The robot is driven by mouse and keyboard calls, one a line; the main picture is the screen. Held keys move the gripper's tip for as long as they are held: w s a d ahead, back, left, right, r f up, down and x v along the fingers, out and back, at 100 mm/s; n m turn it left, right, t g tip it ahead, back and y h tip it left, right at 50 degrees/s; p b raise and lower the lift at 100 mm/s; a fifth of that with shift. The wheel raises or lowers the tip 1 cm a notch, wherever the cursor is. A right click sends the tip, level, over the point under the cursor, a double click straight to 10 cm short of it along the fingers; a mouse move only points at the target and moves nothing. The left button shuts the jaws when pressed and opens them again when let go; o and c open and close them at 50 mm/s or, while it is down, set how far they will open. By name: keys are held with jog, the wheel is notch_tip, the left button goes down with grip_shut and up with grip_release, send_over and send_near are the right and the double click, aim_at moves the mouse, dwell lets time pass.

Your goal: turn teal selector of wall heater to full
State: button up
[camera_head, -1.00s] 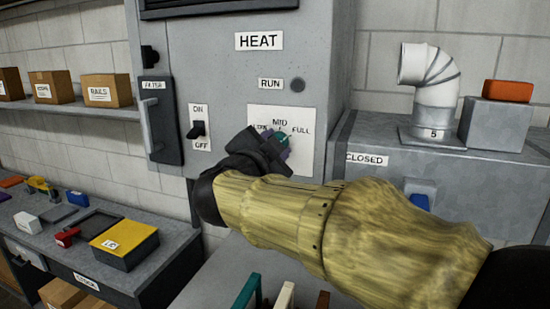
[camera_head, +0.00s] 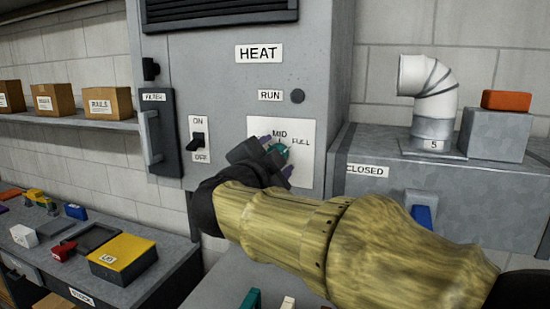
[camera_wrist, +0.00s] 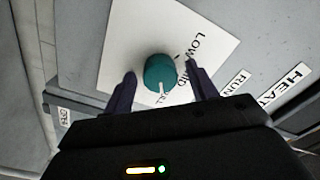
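The teal selector (camera_head: 278,153) is a round knob on a white plate (camera_head: 306,158) on the grey heater cabinet (camera_head: 230,80). MID and FULL show above it in the head view; LOW is covered there. In the wrist view, the selector (camera_wrist: 160,70) has a white mark pointing down in the picture, near partly hidden lettering. My gripper (camera_wrist: 160,78) is open, its dark purple fingers on either side of the selector with small visible gaps. It also shows in the head view (camera_head: 276,155). Whether a finger touches the selector is unclear.
An ON/OFF switch (camera_head: 198,143) and a FILTER handle (camera_head: 155,135) are left of the plate. At right, a grey box (camera_head: 370,190) marked CLOSED carries an elbow pipe (camera_head: 430,95). A workbench (camera_head: 170,250) with small items stands lower left.

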jog(key=b+v, duration=0.4)
jog(key=v, duration=1.3)
jog(key=shift+s+b, duration=0.25)
jog(key=shift+b, duration=0.1)
jog(key=shift+a, duration=0.1)
